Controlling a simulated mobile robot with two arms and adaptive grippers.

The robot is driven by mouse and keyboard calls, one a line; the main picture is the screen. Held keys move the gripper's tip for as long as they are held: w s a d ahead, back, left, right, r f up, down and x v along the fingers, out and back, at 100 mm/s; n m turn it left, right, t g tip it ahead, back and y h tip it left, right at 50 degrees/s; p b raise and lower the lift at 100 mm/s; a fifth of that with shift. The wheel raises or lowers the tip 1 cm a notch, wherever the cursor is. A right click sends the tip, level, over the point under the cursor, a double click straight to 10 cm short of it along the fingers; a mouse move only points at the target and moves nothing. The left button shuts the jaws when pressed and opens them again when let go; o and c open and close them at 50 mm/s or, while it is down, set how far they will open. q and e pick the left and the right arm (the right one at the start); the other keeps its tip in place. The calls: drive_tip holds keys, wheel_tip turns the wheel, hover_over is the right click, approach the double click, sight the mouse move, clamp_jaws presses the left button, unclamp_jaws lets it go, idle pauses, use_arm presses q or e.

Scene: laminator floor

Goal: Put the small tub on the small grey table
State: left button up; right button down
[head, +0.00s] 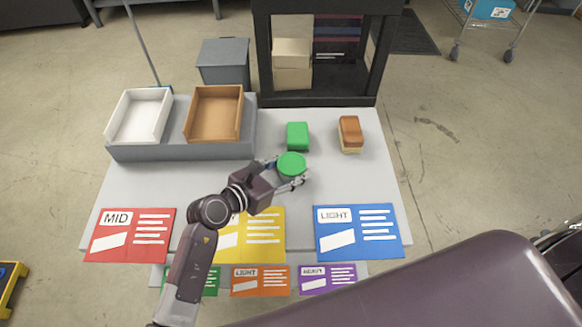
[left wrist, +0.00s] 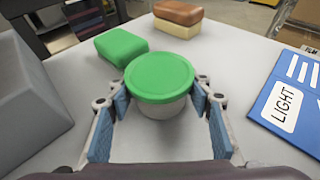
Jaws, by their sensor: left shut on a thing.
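The small tub (head: 292,164) has a round green lid and a pale body. My left gripper (head: 291,172) is shut on it over the middle of the light grey worktop (head: 345,180). In the left wrist view the tub (left wrist: 160,80) sits upright between the blue-padded fingers (left wrist: 160,112). I cannot tell whether its base touches the worktop. A small grey box-like piece with a flat top (head: 224,60), possibly the small grey table, stands behind the worktop at the back left. My right gripper is not in view.
A green block (head: 298,136) and a brown-topped block (head: 350,134) lie beyond the tub. A white tray (head: 140,115) and an orange-brown tray (head: 214,112) sit on a grey riser (head: 180,150). A black frame (head: 315,98) holds cardboard boxes. Coloured cards, including a blue one (head: 358,232), line the front.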

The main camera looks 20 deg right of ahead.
use_arm(q)
drive_tip(key=o, duration=0.7)
drive_tip(key=shift+f, duration=0.15)
drive_tip(key=o, duration=0.5)
drive_tip(key=shift+c, duration=0.2)
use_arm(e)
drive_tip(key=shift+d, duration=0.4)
use_arm(q)
drive_tip(key=shift+r, duration=0.2)
drive_tip(key=v, duration=1.2)
drive_tip(key=shift+b, duration=0.3)
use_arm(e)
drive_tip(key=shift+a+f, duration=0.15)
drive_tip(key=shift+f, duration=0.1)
use_arm(q)
drive_tip(key=shift+f, duration=0.1)
